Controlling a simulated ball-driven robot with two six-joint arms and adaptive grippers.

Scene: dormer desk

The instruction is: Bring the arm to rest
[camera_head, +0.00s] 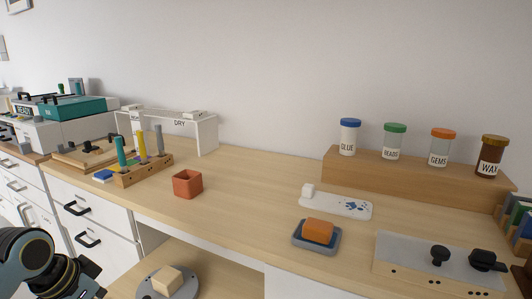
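Part of my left arm (45,266) shows at the lower left corner, dark with pale rings at its joints. It is in front of the white drawers and below the desk top (245,205). Its gripper is not in the picture. My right arm and its gripper are not in the picture either. No part of the visible arm is seen touching anything on the desk.
A terracotta pot (187,184), a wooden rack (143,171), an orange block (317,231) on a blue-grey tray (316,246) and a white board (337,205) stand on the desk. Labelled jars line a wooden riser (415,182). A grey disc (150,285) sits below. Desk front centre is clear.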

